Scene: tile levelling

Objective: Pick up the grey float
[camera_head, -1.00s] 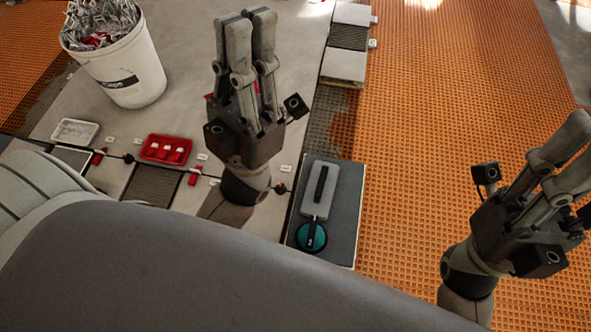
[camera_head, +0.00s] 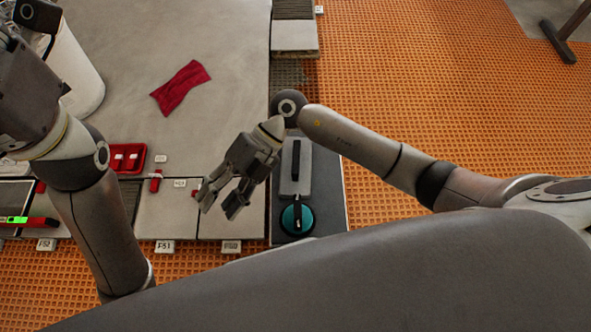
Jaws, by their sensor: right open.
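The grey float (camera_head: 305,172) lies on a dark slab right of the middle of the head view, its black handle on top. Its far end is close to my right wrist. My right gripper (camera_head: 219,203) is open and empty. It is left of the float, over the pale tiles, with its fingers pointing down and left, apart from the float. My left gripper (camera_head: 22,85) is at the upper left edge. Its fingers are mostly cut off by the frame, so its opening does not show.
A teal round tool (camera_head: 297,219) lies at the near end of the dark slab (camera_head: 332,200). A red tray (camera_head: 128,158), a red cloth (camera_head: 183,87) and a white bucket (camera_head: 82,75) are to the left. Orange matting (camera_head: 430,110) covers the right side.

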